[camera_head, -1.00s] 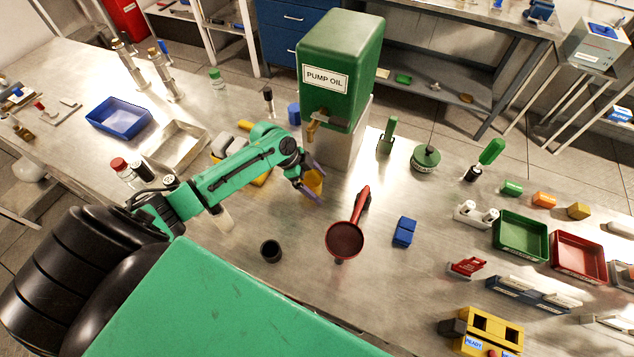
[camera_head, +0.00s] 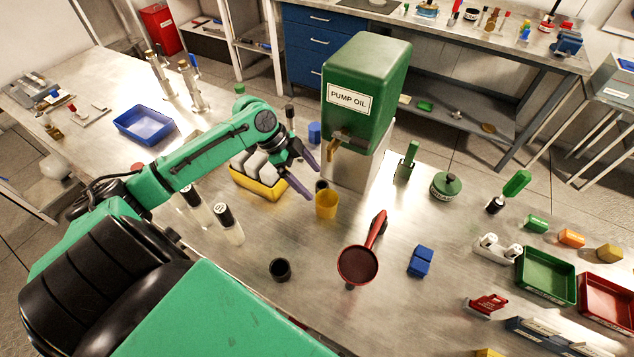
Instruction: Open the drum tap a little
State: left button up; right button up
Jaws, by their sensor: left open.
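The green drum (camera_head: 368,88), labelled PUMP OIL, stands on a metal stand (camera_head: 350,175) at the back middle of the bench. Its brass tap (camera_head: 335,147) sticks out low on the front. A yellow cup (camera_head: 327,204) stands on the bench below and in front of the tap. My left gripper (camera_head: 307,178) is open and empty, just left of the tap and lower in the picture, above and beside the yellow cup. Its purple fingers point right and down, apart from the tap. My right gripper is not in view.
A red funnel (camera_head: 358,265) and a small black cup (camera_head: 280,270) stand in front. A yellow tray (camera_head: 262,188) with pale bottles lies under my left arm. A blue block (camera_head: 420,261) and green scoop (camera_head: 406,162) stand to the right. Bare bench lies between them.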

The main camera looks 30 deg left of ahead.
aim_at(358, 141)
jog(key=k, duration=1.5)
